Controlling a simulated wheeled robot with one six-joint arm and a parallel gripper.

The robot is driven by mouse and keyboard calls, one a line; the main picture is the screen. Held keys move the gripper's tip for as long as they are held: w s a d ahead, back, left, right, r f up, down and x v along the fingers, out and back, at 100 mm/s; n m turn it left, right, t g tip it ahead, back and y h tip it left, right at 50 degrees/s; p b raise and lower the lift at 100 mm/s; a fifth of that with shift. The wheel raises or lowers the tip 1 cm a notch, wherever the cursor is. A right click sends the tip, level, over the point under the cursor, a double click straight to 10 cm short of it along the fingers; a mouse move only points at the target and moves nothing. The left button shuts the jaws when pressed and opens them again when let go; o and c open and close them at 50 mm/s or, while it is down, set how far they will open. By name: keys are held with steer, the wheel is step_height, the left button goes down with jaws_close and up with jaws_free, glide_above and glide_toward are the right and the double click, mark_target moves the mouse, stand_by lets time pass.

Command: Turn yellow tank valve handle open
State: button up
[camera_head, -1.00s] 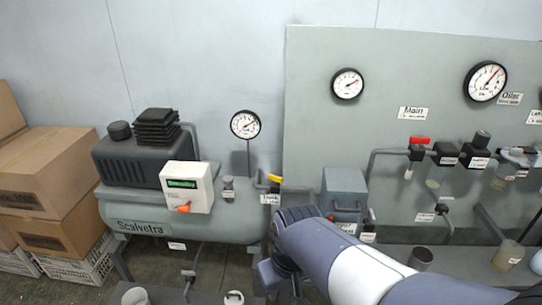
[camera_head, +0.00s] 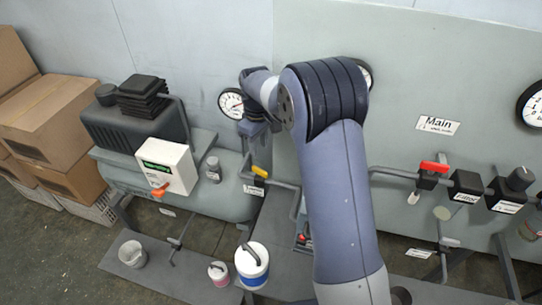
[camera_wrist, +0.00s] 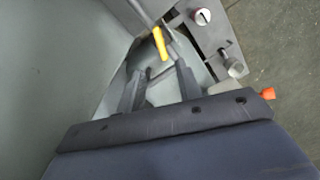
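The yellow tank valve handle (camera_head: 260,171) sits on the pipe at the right end of the grey tank (camera_head: 225,205), above a small white label (camera_head: 253,190). In the wrist view the yellow handle (camera_wrist: 160,43) lies just beyond the fingertips, near the line between them. My gripper (camera_wrist: 159,68) is open, with its two dark fingers apart and nothing between them. In the head view my gripper (camera_head: 252,130) hangs above the handle, pointing down, with a gap between them. Its fingers are hard to make out there.
A white control box (camera_head: 167,165) with an orange knob stands on the tank. A gauge (camera_head: 231,103) is close behind my gripper. A red-handled main valve (camera_head: 433,167) is on the panel at right. White and pink containers (camera_head: 252,262) stand on the low bench.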

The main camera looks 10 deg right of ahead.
mark_target(259, 169)
step_height(259, 169, down, 11)
steer(key=shift+a+r+p, duration=0.1)
steer(key=shift+r+p, duration=0.05)
steer(key=shift+p, duration=0.65)
steer(key=shift+c, duration=0.3)
jaws_close()
